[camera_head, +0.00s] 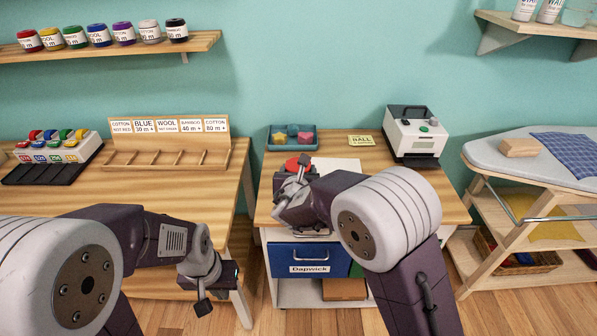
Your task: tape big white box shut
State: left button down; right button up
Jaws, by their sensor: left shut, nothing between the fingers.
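I cannot pick out a big white box or any tape for certain. A flat white surface (340,166) shows on the small middle table (440,196), partly hidden behind my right arm. My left gripper (205,303) is shut and empty, low in front of the gap between the left table and the middle table. My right gripper (297,172) is over the middle table, near a red item (291,165) that it partly covers. Whether its fingers are open or shut does not show.
A white machine (415,138) stands at the table's back right, a blue tray (270,143) with coloured shapes at its back left. Below is a blue drawer (285,258) labelled Dapwick. Spools in a rack (85,152) stand left; an ironing board (482,157) stands right.

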jog(key=shift+f, duration=0.1)
dwell(0.4)
jog(key=shift+d+b, duration=0.15)
jog(key=shift+b, duration=0.2)
jog(key=shift+d, duration=0.2)
jog(key=shift+d+b, duration=0.75)
jog(key=shift+d, duration=0.4)
jog(key=shift+d, duration=0.1)
jog(key=shift+d+b, duration=0.4)
jog(key=shift+b, duration=0.2)
jog(key=shift+s+d+b, duration=0.1)
jog(key=shift+d+b, duration=0.45)
jog(key=shift+d, duration=0.4)
